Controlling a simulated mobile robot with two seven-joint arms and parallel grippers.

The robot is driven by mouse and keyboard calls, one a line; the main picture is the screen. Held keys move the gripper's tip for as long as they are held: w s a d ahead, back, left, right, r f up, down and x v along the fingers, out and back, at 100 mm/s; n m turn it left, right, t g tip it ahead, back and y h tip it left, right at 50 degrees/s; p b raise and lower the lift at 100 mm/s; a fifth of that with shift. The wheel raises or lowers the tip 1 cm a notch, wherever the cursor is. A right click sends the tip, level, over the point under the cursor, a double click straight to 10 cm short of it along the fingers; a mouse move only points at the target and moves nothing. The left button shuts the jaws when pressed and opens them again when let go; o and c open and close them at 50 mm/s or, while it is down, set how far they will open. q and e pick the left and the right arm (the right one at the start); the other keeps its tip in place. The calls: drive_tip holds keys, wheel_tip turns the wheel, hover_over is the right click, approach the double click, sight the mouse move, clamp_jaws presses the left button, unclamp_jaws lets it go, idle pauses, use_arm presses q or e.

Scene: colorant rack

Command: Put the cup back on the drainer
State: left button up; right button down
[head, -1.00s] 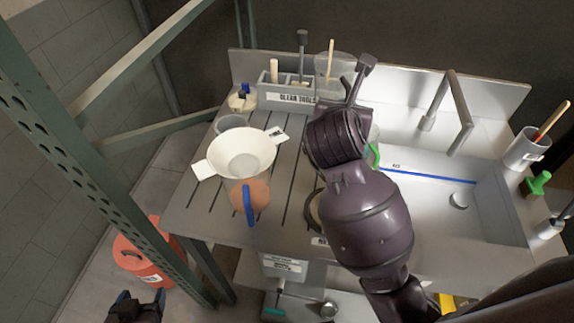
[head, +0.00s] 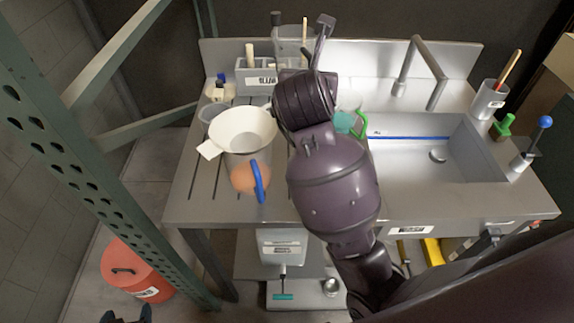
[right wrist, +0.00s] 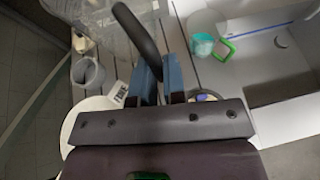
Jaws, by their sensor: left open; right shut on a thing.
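A clear cup (head: 291,45) with a dark handle (head: 324,38) is at the back of the grooved drainer board (head: 207,180), in front of or over the tool rack; its height is hard to tell. My right gripper (right wrist: 160,72) is shut on the cup's dark handle (right wrist: 140,35). The cup's clear wall (right wrist: 105,18) shows at the top of the right wrist view. My left gripper (head: 126,314) is open and empty, low at the bottom left edge and partly cut off.
A teal cup with a green handle (head: 361,124) is beside the sink basin (head: 430,165). The tool rack (head: 255,78) stands behind.

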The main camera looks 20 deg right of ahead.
wheel_tip(320, 180, down, 20)
drive_tip(key=b, duration=0.2)
drive_tip(key=shift+s+a+f+b, duration=0.1)
drive_tip(key=shift+f+b, duration=0.1)
drive_tip(key=shift+b, duration=0.15)
drive_tip(key=shift+f, duration=0.2)
idle(0.3)
drive_tip(key=c, duration=1.2)
unclamp_jaws()
drive_tip(key=shift+r, duration=0.2)
drive_tip(key=v, duration=1.2)
drive_tip(key=shift+r, duration=0.1)
